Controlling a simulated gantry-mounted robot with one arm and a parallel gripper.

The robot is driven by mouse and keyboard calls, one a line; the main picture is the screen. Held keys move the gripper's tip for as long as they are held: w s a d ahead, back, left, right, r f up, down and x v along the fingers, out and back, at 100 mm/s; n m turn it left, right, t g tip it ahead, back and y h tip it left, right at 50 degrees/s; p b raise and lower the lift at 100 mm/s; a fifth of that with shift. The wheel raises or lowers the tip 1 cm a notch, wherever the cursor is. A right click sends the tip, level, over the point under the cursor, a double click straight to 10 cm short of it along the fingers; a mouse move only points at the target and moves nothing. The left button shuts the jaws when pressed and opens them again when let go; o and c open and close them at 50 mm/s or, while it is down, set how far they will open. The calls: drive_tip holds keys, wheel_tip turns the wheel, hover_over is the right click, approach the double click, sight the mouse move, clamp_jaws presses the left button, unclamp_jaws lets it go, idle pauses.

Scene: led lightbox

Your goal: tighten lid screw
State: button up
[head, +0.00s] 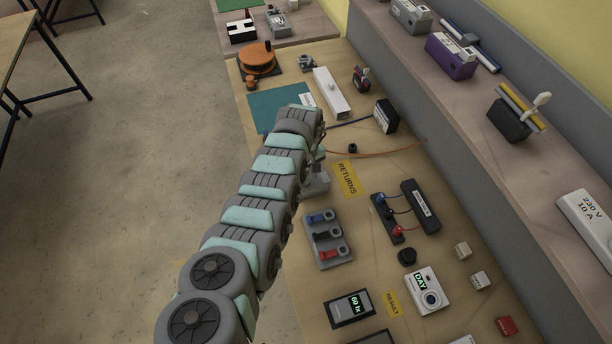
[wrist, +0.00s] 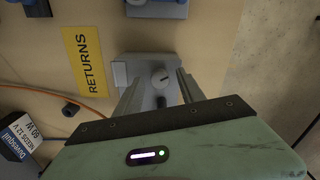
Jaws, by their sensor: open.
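In the wrist view, a grey box-like fixture (wrist: 146,64) lies on the wooden bench beside the yellow RETURNS label. On it is a round grey screw knob (wrist: 161,79) with a light pointer mark. My gripper (wrist: 157,84) is open, with its two fingers on either side of the knob. I cannot tell whether either finger touches it. In the head view, part of the grey fixture (head: 317,184) shows just below the end of my arm. My arm hides most of the gripper and the knob there.
The RETURNS label (head: 346,179) lies right of the fixture. An orange cable (head: 385,151) runs nearby, with a small dark cylinder (head: 352,148). A grey holder with coloured clips (head: 328,240) stands nearer, and a white-topped black box (head: 385,116) farther off. A raised shelf edges the right.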

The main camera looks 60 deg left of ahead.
drive_tip(key=shift+c, duration=0.6)
clamp_jaws()
